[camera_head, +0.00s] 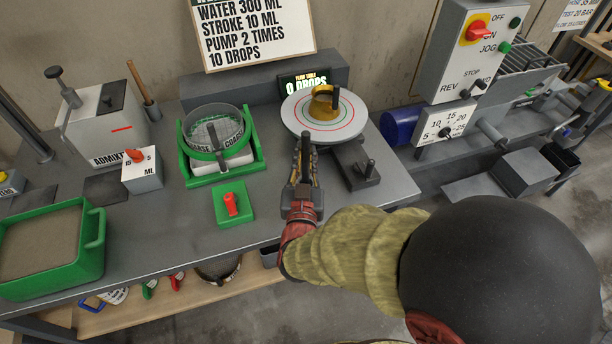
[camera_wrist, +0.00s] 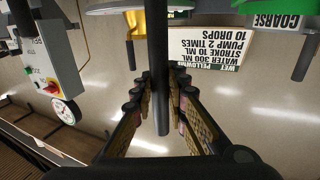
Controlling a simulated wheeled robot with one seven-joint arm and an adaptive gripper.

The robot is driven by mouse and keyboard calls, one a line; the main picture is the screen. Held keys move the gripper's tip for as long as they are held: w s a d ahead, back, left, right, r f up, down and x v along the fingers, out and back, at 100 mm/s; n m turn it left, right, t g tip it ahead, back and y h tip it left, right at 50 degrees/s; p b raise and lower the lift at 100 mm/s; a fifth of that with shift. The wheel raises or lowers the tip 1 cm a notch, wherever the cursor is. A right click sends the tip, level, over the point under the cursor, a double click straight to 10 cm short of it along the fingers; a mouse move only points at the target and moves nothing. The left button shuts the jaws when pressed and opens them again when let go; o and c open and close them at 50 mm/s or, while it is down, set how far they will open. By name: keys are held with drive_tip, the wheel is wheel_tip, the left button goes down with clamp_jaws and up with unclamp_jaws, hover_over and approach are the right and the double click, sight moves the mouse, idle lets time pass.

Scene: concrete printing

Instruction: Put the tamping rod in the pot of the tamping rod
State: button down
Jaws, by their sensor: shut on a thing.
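My gripper (camera_head: 304,152) is shut on the tamping rod, a dark straight rod (camera_wrist: 158,60). In the wrist view the rod runs from the top edge down between the two padded fingers (camera_wrist: 160,85), and its blunt end shows near the palm. In the head view the gripper is over the bench, just in front of the round flow table (camera_head: 298,128); the rod there is hard to tell from the dark fingers. I cannot identify the rod's pot for certain. A brown wooden stick (camera_head: 138,82) stands in a small dark holder (camera_head: 153,111) at the back left.
A brass mould (camera_head: 319,106) sits on the flow table. A green-framed sieve (camera_head: 183,165), a green box with a red switch (camera_head: 246,212) and a sand tub (camera_head: 97,258) lie left. A dark block with an upright knob (camera_head: 369,168) is right. A mixer (camera_head: 462,65) stands farther right.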

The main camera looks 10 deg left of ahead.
sight(305, 174)
drive_tip(key=shift+f+b, duration=1)
drive_tip(key=shift+f, duration=2.1)
drive_tip(key=shift+f, duration=0.15)
drive_tip(key=c, duration=1.8)
unclamp_jaws()
drive_tip(key=shift+o, duration=0.2)
drive_tip(key=shift+r, duration=0.2)
drive_tip(key=s+d+p, duration=0.2)
drive_tip(key=s, duration=0.9)
drive_tip(key=shift+s+p, duration=0.35)
drive_tip(key=shift+s, duration=0.05)
